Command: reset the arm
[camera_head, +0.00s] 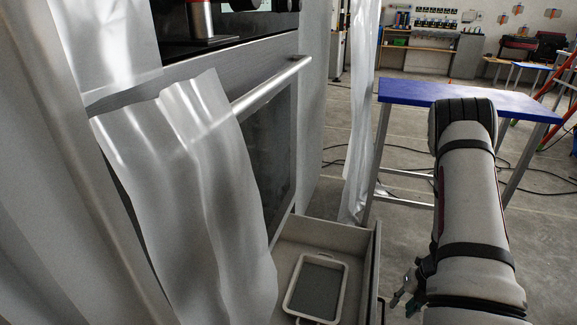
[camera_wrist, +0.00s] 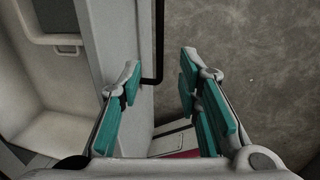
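My arm (camera_head: 468,210) reaches down the right side of the head view. My gripper (camera_wrist: 161,72) shows its two teal-padded fingers spread apart in the wrist view, with nothing clamped between them. In the head view only part of the gripper (camera_head: 405,290) shows, beside the arm and just right of the drawer. The open drawer (camera_head: 366,262) is below the oven. Its front panel and black handle (camera_wrist: 158,45) appear between the fingertips in the wrist view; I cannot tell if they touch.
A light-rimmed tray (camera_head: 341,290) lies in the drawer. The oven handle (camera_head: 270,86) and hanging plastic sheets (camera_head: 195,190) are on the left. A blue-topped table (camera_head: 405,92) stands behind my arm. Black cables (camera_head: 400,197) lie on the floor, and bare floor (camera_wrist: 270,70) shows right of the gripper.

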